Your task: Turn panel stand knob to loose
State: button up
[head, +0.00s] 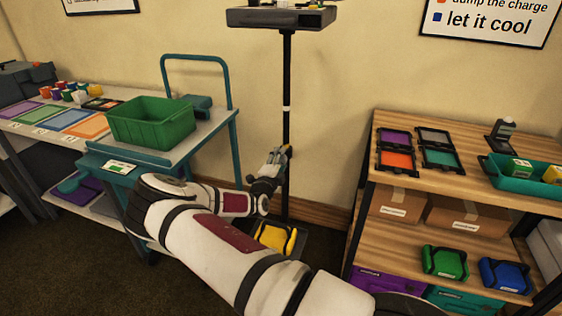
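The panel stand is a thin black pole (287,75) rising in front of the wall, with a dark flat panel box (281,18) on top. A white band marks the pole above my gripper. My gripper (283,154) is at the pole, at about mid height, reaching up from my arm. Its fingers overlap the pole in the picture. The knob cannot be made out; the gripper may be hiding it. The fingers are too small to tell whether they are open or shut, or whether they touch anything.
A yellow object (276,237) sits low by the stand's foot, partly behind my arm. Left is a teal cart (215,135) with a green crate (118,121). Right is a wooden shelf (462,205) with trays and boxes. Clear wall lies between stand and shelf.

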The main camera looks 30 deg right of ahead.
jog(key=v, duration=1.2)
dwell(0.4)
jog(key=s+r+m+g+y+p, duration=0.35)
jog(key=s+r+m+g, duration=0.85)
jog(key=s+r+m, duration=1.1)
jog(key=s+a+r+m+t+y+p, duration=0.2)
jog(key=s+a+r+m+y, duration=0.3)
jog(key=m, duration=0.6)
jog(key=s+a+r+m+t+y+p, duration=0.3)
jog(key=s+a+r+m+y, duration=0.2)
jog(key=s+a+r+m, duration=0.4)
jog(key=s+a+m, duration=0.2)
jog(key=s+a, duration=0.1)
jog(key=s, duration=0.1)
jog(key=shift+s+a+m+y, duration=0.3)
jog(key=shift+m+y, duration=0.05)
jog(key=shift+m, duration=0.05)
